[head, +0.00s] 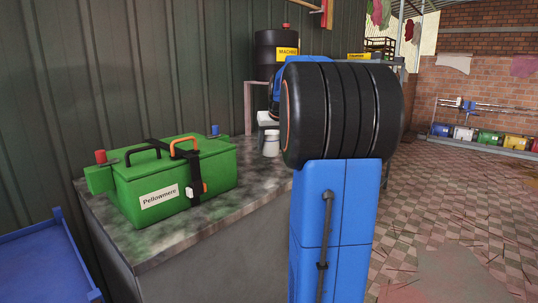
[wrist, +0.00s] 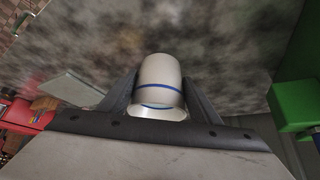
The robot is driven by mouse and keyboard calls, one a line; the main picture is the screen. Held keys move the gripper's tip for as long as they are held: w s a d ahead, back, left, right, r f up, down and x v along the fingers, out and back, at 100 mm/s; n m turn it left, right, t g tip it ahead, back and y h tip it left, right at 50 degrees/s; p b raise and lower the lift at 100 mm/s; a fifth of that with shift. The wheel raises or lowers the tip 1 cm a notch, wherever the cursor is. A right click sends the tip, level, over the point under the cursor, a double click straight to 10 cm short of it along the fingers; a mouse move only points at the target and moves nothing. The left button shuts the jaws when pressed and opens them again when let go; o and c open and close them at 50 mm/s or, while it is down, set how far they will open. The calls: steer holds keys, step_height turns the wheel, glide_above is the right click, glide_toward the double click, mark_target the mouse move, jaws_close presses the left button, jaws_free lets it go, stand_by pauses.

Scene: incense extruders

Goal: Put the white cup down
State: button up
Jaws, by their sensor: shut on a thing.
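The white cup (wrist: 160,72), with blue bands around it, sits between the two dark fingers of my gripper (wrist: 162,92) in the wrist view. My gripper is shut on it. In the head view the cup (head: 271,145) shows small just left of my arm, below the pale part of my gripper (head: 267,122). It is over or at the mottled grey-green counter (head: 215,213); I cannot tell whether its base touches the top. My arm hides the counter to the right of the cup.
A green box (head: 137,205) labelled Pellowmere, with handles and a strap, stands on the counter left of the cup. A black drum (head: 275,60) stands behind. A blue tray-like surface (head: 45,265) is at lower left. Bare counter lies between box and cup.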

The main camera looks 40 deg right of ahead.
mark_target(273, 149)
steer(key=shift+s+f, duration=0.1)
steer(key=shift+f, duration=1.9)
steer(key=o, duration=1.5)
steer(key=shift+f, duration=0.15)
steer(key=shift+d, duration=0.1)
steer(key=v, duration=1.2)
